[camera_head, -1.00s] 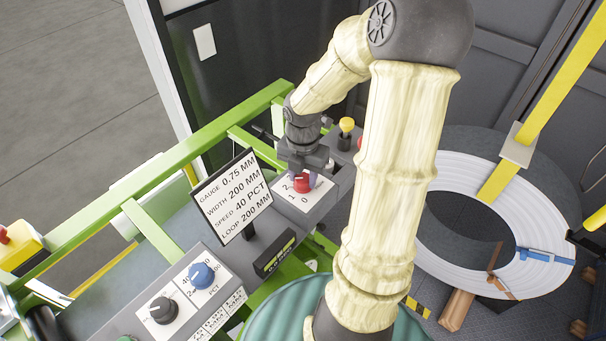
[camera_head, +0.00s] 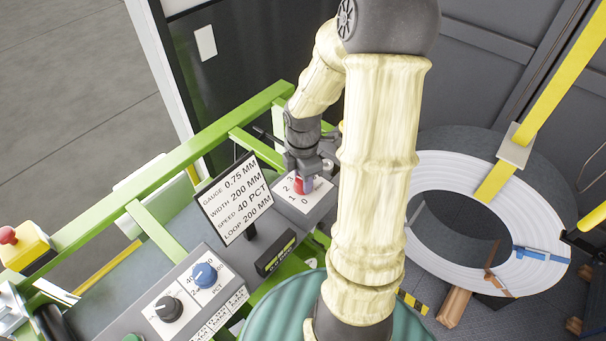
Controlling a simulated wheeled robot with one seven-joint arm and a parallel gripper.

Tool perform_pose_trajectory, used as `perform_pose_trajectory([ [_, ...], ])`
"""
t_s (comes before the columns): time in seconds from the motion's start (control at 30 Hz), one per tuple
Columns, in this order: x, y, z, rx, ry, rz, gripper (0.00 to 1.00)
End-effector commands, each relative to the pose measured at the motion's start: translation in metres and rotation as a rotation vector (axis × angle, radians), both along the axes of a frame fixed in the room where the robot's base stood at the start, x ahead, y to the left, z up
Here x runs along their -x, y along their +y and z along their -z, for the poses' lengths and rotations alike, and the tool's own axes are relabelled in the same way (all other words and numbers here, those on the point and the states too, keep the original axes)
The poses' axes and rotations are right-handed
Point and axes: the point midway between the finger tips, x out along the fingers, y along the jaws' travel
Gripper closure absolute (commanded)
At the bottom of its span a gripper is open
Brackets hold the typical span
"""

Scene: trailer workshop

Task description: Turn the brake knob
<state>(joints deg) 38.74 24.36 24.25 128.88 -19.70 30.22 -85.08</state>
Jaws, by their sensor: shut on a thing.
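The red knob (camera_head: 304,185) sits on a white dial plate (camera_head: 290,198) marked with the numbers 0 to 3, on a grey box at the far end of the console. I take it to be the brake knob, as no brake label is legible. My gripper (camera_head: 304,180) points down over this knob and is shut on it. The fingers hide part of the knob, so its exact pointer direction cannot be told.
A sign (camera_head: 235,196) with gauge, width, speed and loop values stands just left of the knob. A blue knob (camera_head: 204,275) and a black knob (camera_head: 169,308) are nearer. Green rails (camera_head: 150,228) run alongside. A large coil (camera_head: 430,170) stands to the right.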

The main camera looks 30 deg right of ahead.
Motion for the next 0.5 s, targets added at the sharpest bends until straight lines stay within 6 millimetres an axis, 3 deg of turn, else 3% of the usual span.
perform_pose_trajectory([
  [0.5,-0.0014,-0.0002,-0.0007,0.001,-0.005,0.491,0.86],
])
